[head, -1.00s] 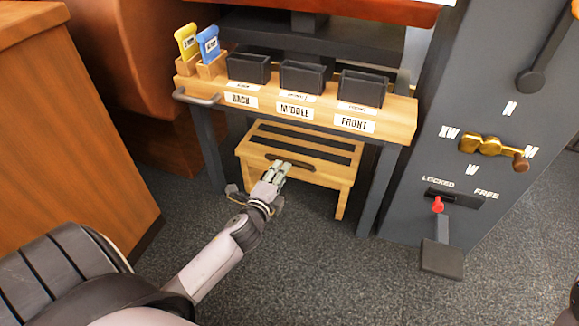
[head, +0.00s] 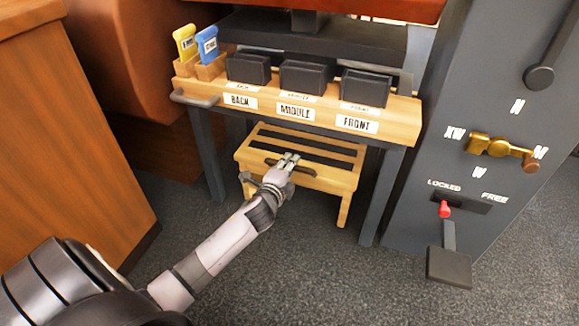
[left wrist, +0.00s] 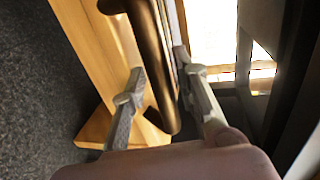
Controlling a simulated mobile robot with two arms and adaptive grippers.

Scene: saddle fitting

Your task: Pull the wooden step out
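The wooden step (head: 335,177) is a low light-wood stool with dark tread strips, standing on the floor under the wooden bench. A dark bar handle (head: 308,171) is on its front edge, partly hidden by my left gripper (head: 290,158). In the left wrist view, the brown curved handle (left wrist: 154,62) passes between the two fingers of my left gripper (left wrist: 163,88). The fingers are apart, with a visible gap beside the handle, so the gripper is open around it. My right gripper is not in view.
The bench (head: 398,128) stands over the step, its dark legs on both sides. A grey panel with a red-knobbed lever (head: 445,210) is at right. A wooden cabinet (head: 75,140) stands at left. The carpet (head: 330,275) before the step is clear.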

